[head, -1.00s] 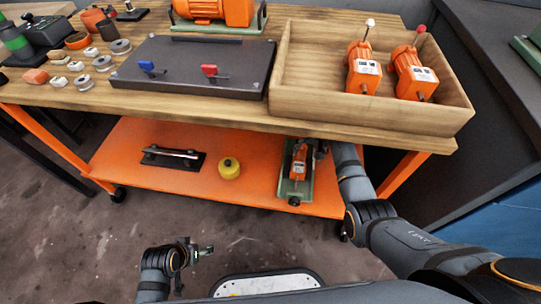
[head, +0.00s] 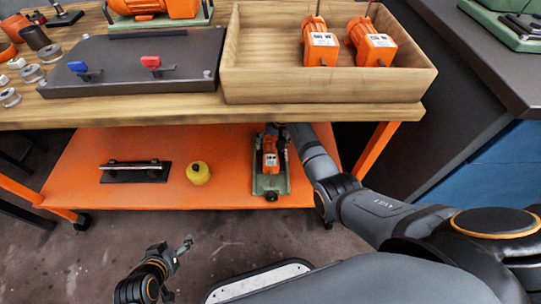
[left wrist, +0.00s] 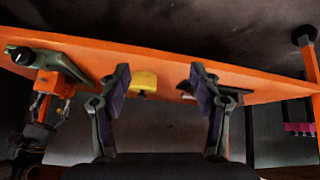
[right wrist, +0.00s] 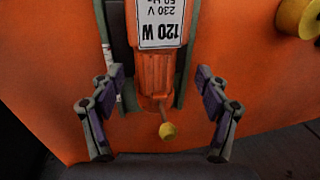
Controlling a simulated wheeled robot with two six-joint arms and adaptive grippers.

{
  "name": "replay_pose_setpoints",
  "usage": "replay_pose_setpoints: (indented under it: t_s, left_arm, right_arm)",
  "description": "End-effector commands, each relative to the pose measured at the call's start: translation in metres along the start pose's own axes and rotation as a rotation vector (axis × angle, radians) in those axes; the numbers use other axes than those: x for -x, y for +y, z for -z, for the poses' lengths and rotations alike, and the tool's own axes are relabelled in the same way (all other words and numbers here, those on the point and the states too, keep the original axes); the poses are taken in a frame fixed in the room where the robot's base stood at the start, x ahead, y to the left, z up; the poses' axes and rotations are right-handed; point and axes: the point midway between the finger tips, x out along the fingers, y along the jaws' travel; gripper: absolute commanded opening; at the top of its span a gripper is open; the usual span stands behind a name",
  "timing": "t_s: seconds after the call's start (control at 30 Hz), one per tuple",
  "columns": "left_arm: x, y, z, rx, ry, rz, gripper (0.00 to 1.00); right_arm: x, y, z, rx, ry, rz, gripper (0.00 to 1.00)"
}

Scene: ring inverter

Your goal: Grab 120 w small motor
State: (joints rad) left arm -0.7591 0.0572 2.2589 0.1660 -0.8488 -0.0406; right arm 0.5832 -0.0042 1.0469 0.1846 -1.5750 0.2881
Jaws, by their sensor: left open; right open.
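The orange small motor (head: 270,157) sits in a green holder (head: 271,186) on the orange lower shelf. In the right wrist view its label on the motor (right wrist: 162,22) reads 120 W, upside down. A thin pin with a yellow tip (right wrist: 168,130) sticks out of its near end. My right gripper (right wrist: 160,80) is open, its fingers on either side of that end, apart from the motor. The motor also shows in the left wrist view (left wrist: 55,82). My left gripper (head: 184,246) is open and empty, in front of the shelf.
A yellow round object (head: 198,173) and a black plate with a bar (head: 136,171) lie left on the shelf (head: 80,165). Above, a wooden tray (head: 330,88) on the tabletop holds two more orange motors (head: 320,42). The tabletop edge overhangs my right arm.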

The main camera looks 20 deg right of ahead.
Motion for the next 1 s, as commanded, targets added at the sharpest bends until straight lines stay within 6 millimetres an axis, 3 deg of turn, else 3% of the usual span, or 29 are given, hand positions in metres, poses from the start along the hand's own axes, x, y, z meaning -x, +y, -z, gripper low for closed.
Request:
replay_pose_setpoints:
  t_s: [0.17, 0.47, 0.7, 1.0]
  left_arm:
    - [0.000, -0.003, 0.046, -0.014, 0.169, 0.012, 0.64]
    - [0.019, -0.004, 0.121, -0.039, 0.457, 0.028, 0.64]
    - [0.046, -0.003, 0.176, -0.059, 0.692, 0.036, 0.64]
    - [0.094, 0.001, 0.232, -0.087, 0.978, 0.041, 0.64]
  right_arm:
    - [-0.009, 0.002, -0.001, 0.000, 0.000, 0.000, 0.76]
    - [-0.021, 0.005, -0.003, 0.000, 0.000, 0.000, 0.76]
    - [-0.031, 0.007, -0.003, 0.000, 0.000, 0.000, 0.76]
    - [-0.043, 0.006, -0.004, 0.000, 0.000, 0.000, 0.76]
